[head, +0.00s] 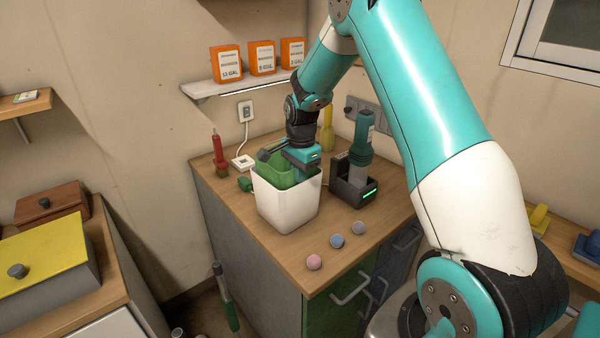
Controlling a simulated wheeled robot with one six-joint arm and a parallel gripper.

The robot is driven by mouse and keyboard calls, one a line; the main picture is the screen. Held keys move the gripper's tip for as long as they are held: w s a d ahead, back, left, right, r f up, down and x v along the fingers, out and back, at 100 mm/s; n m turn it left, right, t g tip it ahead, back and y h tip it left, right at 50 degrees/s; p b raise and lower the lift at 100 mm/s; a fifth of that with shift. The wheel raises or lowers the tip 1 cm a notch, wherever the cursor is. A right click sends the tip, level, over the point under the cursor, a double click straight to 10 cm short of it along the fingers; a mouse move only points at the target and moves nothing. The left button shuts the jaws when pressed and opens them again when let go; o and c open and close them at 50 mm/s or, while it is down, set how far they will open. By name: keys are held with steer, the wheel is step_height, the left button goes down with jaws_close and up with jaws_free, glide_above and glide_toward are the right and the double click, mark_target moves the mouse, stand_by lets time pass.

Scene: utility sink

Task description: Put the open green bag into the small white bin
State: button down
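The small white bin (287,208) stands upright on the wooden counter top. The green bag (275,174) shows inside the bin's mouth, with its upper edge rising above the rim at the back left. My gripper (299,160) points down over the bin, at the bag's upper edge. Its fingertips are hidden by the bag and bin, so I cannot tell whether it is open or shut on the bag. The bag's lower part is hidden inside the bin.
A dark charger dock with a teal tool (362,140) stands right of the bin. Three small balls (337,241) lie in front. A red screwdriver-like tool (219,155), a small green object (245,184) and a white plug (243,162) are to the left. Orange boxes (262,58) sit on a wall shelf.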

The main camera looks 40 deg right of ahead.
steer(key=shift+f, duration=0.15)
steer(key=c, duration=1.2)
jaws_free()
steer(key=shift+s, duration=0.1)
steer(key=shift+c, duration=0.2)
step_height(320, 180, up, 18)
steer(key=p, duration=1.3)
steer(key=shift+s+f, duration=0.15)
steer(key=shift+s, duration=0.1)
